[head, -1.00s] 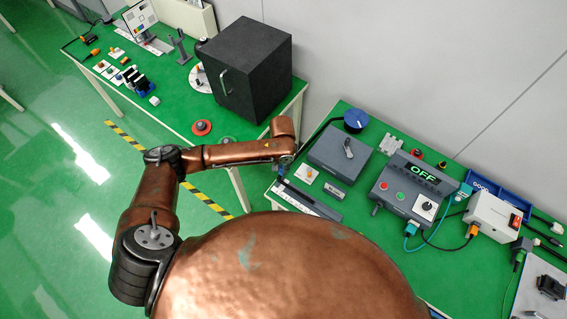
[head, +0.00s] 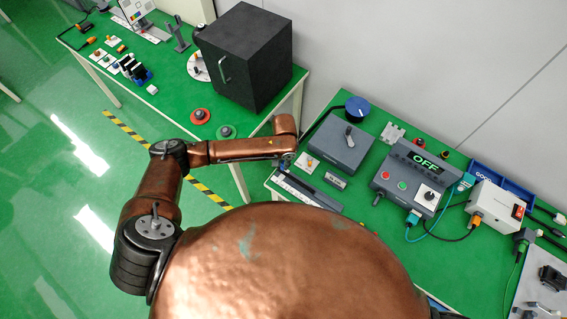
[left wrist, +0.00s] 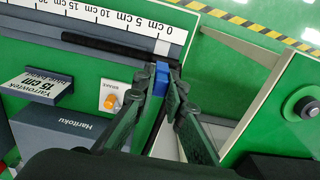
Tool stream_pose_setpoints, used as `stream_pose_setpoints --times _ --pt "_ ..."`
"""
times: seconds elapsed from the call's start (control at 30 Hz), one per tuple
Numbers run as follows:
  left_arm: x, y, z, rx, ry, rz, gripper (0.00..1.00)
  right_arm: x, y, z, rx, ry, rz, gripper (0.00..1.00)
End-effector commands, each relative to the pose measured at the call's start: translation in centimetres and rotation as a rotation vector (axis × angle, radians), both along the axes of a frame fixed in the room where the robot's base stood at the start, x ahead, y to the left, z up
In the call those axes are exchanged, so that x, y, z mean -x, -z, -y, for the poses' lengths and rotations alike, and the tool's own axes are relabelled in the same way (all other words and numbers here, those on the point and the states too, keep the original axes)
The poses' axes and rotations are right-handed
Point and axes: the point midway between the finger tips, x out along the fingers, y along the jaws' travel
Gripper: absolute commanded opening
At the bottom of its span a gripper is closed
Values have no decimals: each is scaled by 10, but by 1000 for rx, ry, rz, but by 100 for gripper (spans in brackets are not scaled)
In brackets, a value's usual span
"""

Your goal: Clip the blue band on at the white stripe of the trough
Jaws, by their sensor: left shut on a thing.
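The blue band (left wrist: 160,80) is a small blue piece between the fingertips of my left gripper (left wrist: 167,82) in the left wrist view. The gripper is shut on it. The dark trough (left wrist: 105,45) lies along a white centimetre scale (left wrist: 130,22), up and left of the fingertips. My right gripper is not in view.
A grey box with a lever (head: 340,142), an orange-knob plate (left wrist: 112,98) and a "15 cm" block (left wrist: 42,86) stand near the trough. A control unit reading OFF (head: 408,180) is farther right. A gap separates this table from the one with the black cabinet (head: 245,60).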

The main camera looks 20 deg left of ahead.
Motion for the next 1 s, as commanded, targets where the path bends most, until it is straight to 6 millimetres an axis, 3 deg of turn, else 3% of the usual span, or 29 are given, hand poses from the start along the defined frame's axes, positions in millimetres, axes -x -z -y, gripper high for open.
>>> stream_pose_setpoints --times 0.43,1.0 --pt "0 2 0 0 0 0 0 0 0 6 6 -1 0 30" --pt "1 28 0 1 -1 2 0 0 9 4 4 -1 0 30"
